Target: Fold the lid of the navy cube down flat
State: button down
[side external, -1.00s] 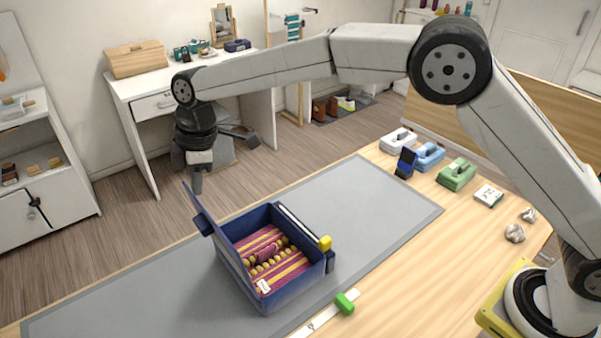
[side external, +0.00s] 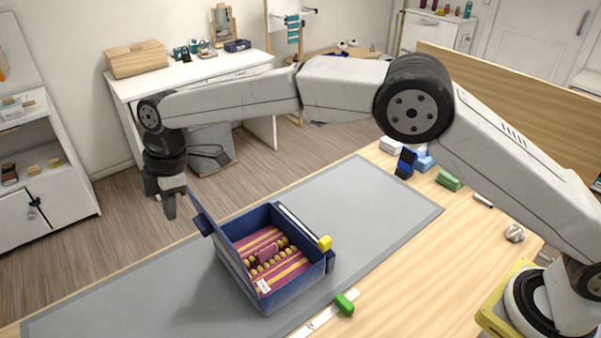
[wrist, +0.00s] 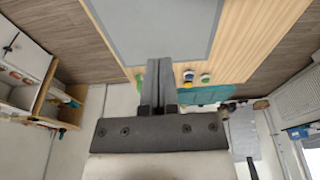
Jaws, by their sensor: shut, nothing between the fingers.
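The navy cube (side external: 290,291) is an open box on the grey mat in the side view. Its lid (side external: 222,240) stands up, tilted, along the box's left side. Inside lies a striped maroon and yellow lining with a row of round yellowish pieces and a small white tag (side external: 264,287). My gripper (side external: 170,212) hangs to the left of the lid's top edge, pointing down, apart from the lid as far as I can tell. It is shut and empty. In the wrist view my gripper's fingers (wrist: 161,75) are together, and the box is not visible there.
The grey mat (side external: 375,205) is clear on the right. Several small items, including a blue one (side external: 405,163), stand at the table's right edge.

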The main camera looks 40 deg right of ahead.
notch_tip(320, 180, down, 7)
jog(key=d, duration=0.2)
jog(key=shift+d+r, duration=0.15)
jog(key=shift+d, duration=0.1)
dwell(0.5)
jog(key=shift+d, duration=0.1)
dwell(0.4)
